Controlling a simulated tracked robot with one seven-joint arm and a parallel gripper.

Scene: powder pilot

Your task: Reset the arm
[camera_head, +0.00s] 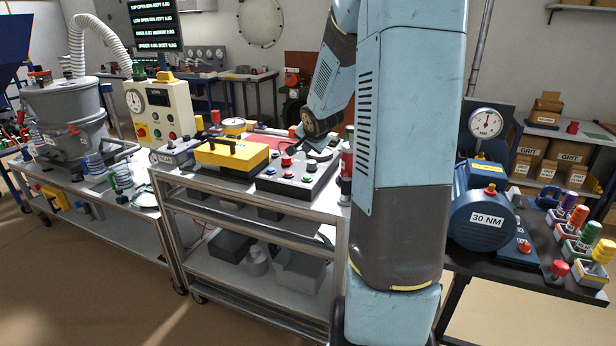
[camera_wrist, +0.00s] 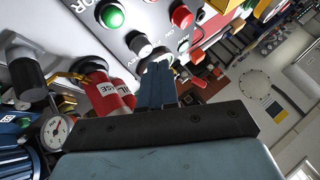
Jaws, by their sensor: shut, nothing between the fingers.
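My arm comes down in front of the middle bench in the head view, bent at the elbow, with its wrist over the black-sided button box (camera_head: 318,184). My gripper (camera_wrist: 158,74) shows in the wrist view as two blue fingers close together, with nothing between them. A green button (camera_wrist: 112,16) and a red button (camera_wrist: 181,16) are on the same panel. In the head view the fingers are hard to make out.
A yellow case (camera_head: 232,156) sits left of the button box. A red cylinder (camera_head: 347,165) stands close beside my arm; it also shows in the wrist view (camera_wrist: 103,94). A blue motor (camera_head: 480,215) and pressure gauge (camera_head: 486,123) are at right. Floor at front left is clear.

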